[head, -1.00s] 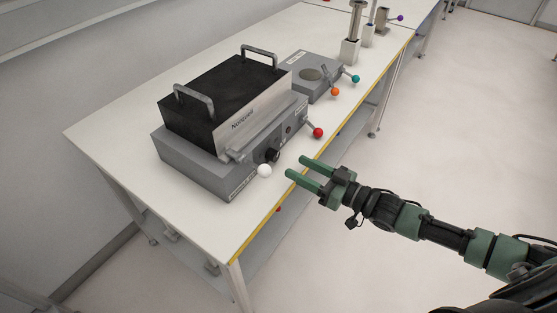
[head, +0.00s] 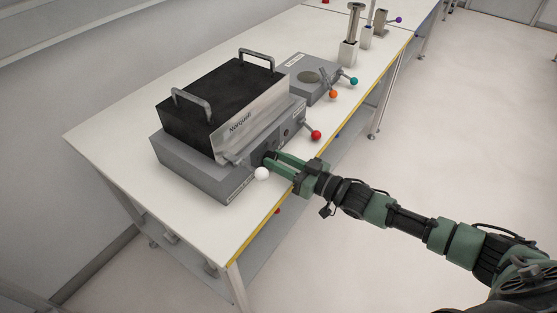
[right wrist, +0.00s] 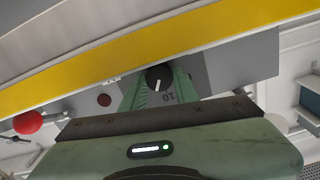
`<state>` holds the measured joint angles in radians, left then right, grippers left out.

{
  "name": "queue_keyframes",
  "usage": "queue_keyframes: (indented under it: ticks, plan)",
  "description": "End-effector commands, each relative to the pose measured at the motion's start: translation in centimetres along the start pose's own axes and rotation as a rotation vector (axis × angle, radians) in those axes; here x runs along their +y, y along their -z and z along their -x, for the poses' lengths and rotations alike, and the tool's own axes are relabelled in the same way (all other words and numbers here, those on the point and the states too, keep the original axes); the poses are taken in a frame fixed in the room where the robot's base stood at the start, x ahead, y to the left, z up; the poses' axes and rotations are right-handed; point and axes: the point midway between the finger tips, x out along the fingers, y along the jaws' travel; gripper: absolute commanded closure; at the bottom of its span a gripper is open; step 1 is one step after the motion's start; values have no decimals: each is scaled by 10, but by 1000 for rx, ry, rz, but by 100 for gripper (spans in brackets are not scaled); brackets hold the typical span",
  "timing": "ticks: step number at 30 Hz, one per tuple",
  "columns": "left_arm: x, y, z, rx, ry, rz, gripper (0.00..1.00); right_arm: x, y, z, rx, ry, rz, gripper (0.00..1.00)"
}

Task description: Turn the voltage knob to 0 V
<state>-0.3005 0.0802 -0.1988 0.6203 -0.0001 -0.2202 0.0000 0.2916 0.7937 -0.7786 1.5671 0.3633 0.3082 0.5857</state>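The voltage knob (right wrist: 158,78) is a round black knob with a white pointer line, on the front of a grey power unit (head: 184,172). In the right wrist view a "10" mark shows upside down beside it. In the head view the knob (head: 268,157) is partly hidden by my right gripper (head: 271,162). The right gripper (right wrist: 158,82) has its green fingers apart, one on each side of the knob. I cannot tell whether they touch it. My left gripper is not in view.
A white ball-ended handle (head: 262,174) sits close to the right fingers. A red ball-ended lever (head: 316,134) is on the unit's right. A second grey unit (head: 306,73) with orange and teal ball levers stands behind. The table's yellow front edge (head: 262,217) is near.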

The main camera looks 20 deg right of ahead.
Motion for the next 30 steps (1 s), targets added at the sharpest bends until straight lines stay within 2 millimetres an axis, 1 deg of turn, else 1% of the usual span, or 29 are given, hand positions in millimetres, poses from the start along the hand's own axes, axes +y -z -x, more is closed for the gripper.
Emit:
queue_keyframes:
  ticks: [8, 14, 20, 30]
  plan:
    - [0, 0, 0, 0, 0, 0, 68, 1, 0, 0, 0, -1, 15, 100]
    - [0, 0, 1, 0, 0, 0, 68, 1, 1, 0, 0, -2, 89, 100]
    - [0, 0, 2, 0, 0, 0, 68, 0, 0, 0, 0, -2, 234, 100]
    - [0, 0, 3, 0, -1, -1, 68, -1, 0, 0, 1, -2, 556, 100]
